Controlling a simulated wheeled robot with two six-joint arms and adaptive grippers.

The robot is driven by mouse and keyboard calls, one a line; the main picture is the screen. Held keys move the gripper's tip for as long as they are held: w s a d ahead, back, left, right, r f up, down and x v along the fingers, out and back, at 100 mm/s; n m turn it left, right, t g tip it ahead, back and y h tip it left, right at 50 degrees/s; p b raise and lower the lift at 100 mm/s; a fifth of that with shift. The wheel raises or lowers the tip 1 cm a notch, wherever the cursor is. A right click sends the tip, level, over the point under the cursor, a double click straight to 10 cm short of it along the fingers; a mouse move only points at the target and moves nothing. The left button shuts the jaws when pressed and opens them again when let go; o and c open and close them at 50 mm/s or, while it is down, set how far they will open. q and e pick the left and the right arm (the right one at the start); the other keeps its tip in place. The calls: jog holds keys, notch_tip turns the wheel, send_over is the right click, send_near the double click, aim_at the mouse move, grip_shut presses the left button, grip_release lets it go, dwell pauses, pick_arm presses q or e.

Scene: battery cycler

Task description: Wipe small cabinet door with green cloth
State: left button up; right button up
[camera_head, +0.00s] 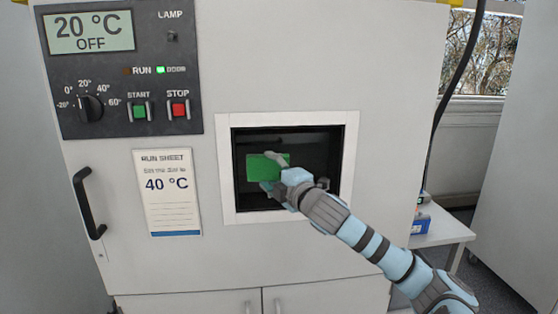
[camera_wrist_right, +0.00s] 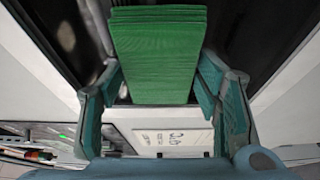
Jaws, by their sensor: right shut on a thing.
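The green cloth (camera_head: 260,168) is a folded, flat rectangular pad. My right gripper (camera_head: 274,172) is shut on it and holds it in front of the dark window (camera_head: 315,155) of the large grey cabinet. In the right wrist view the cloth (camera_wrist_right: 155,60) sits between the two fingers of my right gripper (camera_wrist_right: 160,82). Whether the cloth touches the dark glass I cannot tell. The window has a white frame (camera_head: 226,170), and my right wrist covers part of its lower right. My left gripper is not in view.
A control panel (camera_head: 120,70) with a dial and buttons is at the upper left. A black handle (camera_head: 88,203) sticks out at the left, beside a run sheet (camera_head: 168,192). Lower doors (camera_head: 190,303) are below. A side table (camera_head: 440,228) and hanging black cable (camera_head: 450,90) are at the right.

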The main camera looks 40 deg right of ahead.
aim_at(251, 170)
jog(key=shift+w+a+r, duration=0.1)
jog(key=shift+w+a, duration=0.55)
jog(key=shift+a, duration=0.15)
jog(key=shift+w+a, duration=0.6)
jog(key=shift+a, duration=0.25)
jog(key=shift+r, duration=0.1)
jog(key=shift+s+a, duration=0.35)
jog(key=shift+c, duration=0.6)
jog(key=s+a, duration=0.1)
jog(key=a, duration=0.1)
jog(key=s+a, duration=0.1)
jog(key=a, duration=0.1)
jog(key=shift+s, duration=0.3)
jog(key=shift+c, duration=0.2)
jog(key=shift+a+v, duration=0.2)
jog(key=shift+v, duration=0.65)
jog(key=shift+a+v, duration=0.2)
jog(key=shift+v, duration=0.65)
